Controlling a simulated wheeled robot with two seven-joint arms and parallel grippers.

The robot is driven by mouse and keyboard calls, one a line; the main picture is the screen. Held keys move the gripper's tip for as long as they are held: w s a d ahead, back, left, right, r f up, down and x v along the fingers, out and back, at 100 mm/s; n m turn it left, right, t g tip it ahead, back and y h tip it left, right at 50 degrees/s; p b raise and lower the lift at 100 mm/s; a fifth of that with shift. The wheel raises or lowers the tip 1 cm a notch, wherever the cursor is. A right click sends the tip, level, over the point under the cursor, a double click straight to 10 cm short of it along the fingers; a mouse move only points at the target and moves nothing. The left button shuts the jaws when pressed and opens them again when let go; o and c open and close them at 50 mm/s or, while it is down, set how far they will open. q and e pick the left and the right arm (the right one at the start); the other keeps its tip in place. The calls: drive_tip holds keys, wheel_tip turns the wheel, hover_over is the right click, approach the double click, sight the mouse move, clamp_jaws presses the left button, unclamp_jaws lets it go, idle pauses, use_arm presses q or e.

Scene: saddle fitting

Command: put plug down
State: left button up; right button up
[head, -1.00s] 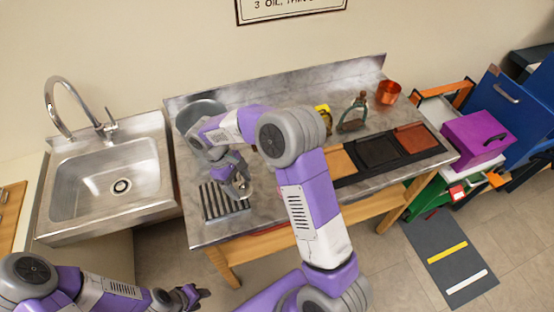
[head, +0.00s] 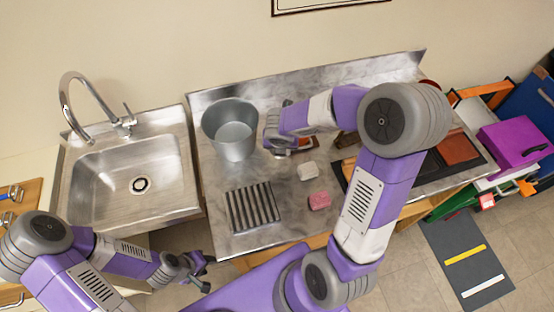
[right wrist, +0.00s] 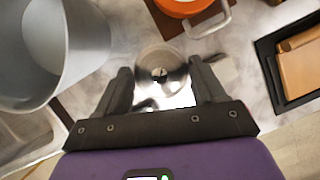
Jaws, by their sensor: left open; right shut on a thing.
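The plug (right wrist: 162,72) is a shiny round metal disc with a small dark mark at its centre. In the right wrist view it sits between the two fingers of my right gripper (right wrist: 163,82), which is shut on it. In the head view my right gripper (head: 280,150) is low over the counter, just right of the grey bucket (head: 230,130). The plug is not clear there. I cannot tell whether it touches the counter (head: 285,215). My left gripper (head: 190,272) is open and empty, in front of the counter and sink.
A ribbed rack (head: 253,207), a white block (head: 307,171) and a pink block (head: 319,201) lie on the counter. An orange pot (right wrist: 185,5) is close beyond the plug. A black tray (right wrist: 270,60) is to the right. The sink (head: 130,187) is at left.

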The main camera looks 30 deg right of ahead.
sight(280, 163)
wheel_tip(280, 163, down, 10)
drive_tip(key=b, duration=0.5)
drive_tip(key=shift+b, duration=0.3)
drive_tip(key=o, duration=0.7)
drive_tip(key=shift+f, duration=0.1)
drive_tip(key=shift+c, duration=0.2)
drive_tip(key=shift+o, duration=0.5)
drive_tip(key=shift+r, duration=0.25)
drive_tip(key=p+v, duration=0.5)
drive_tip(key=v, duration=0.7)
drive_tip(key=shift+p, duration=0.35)
